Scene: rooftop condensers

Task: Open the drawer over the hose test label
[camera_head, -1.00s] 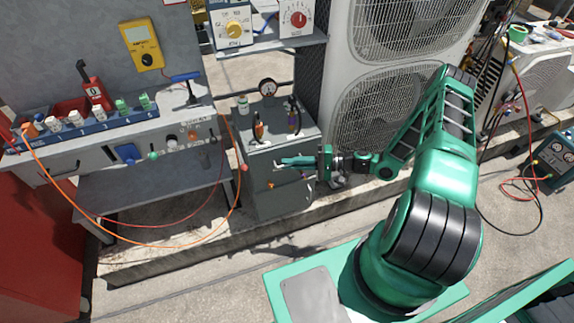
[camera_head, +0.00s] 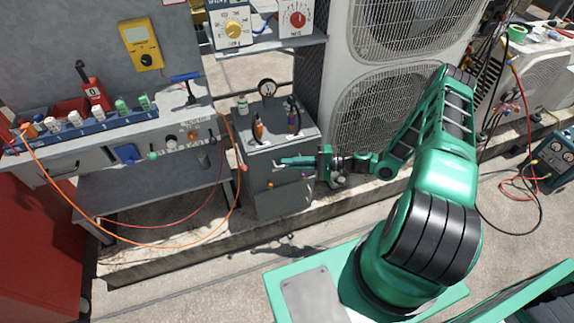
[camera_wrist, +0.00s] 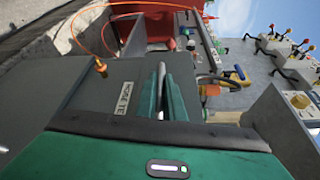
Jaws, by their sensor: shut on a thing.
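A grey cabinet (camera_head: 285,205) stands in the middle of the head view. In the wrist view, seen turned on its side, its dark grey front carries a white label (camera_wrist: 133,38) reading "HOSE TE", the rest cut off or hidden. My gripper (camera_head: 288,161) is at the upper part of the cabinet front. In the wrist view its green fingers (camera_wrist: 163,88) are shut on a slim grey bar handle (camera_wrist: 161,78) beside the label. An orange-tipped brass knob (camera_wrist: 100,66) sits on the front past the label. I see no clear drawer gap; the fingers hide part of the front.
A pressure gauge (camera_head: 267,88) and small tools stand on the cabinet top. A grey workbench (camera_head: 150,190) with looping orange and red hoses is at the left, beside a red cabinet (camera_head: 40,250). A condenser (camera_head: 375,110) stands behind my arm. Concrete floor before the cabinet is clear.

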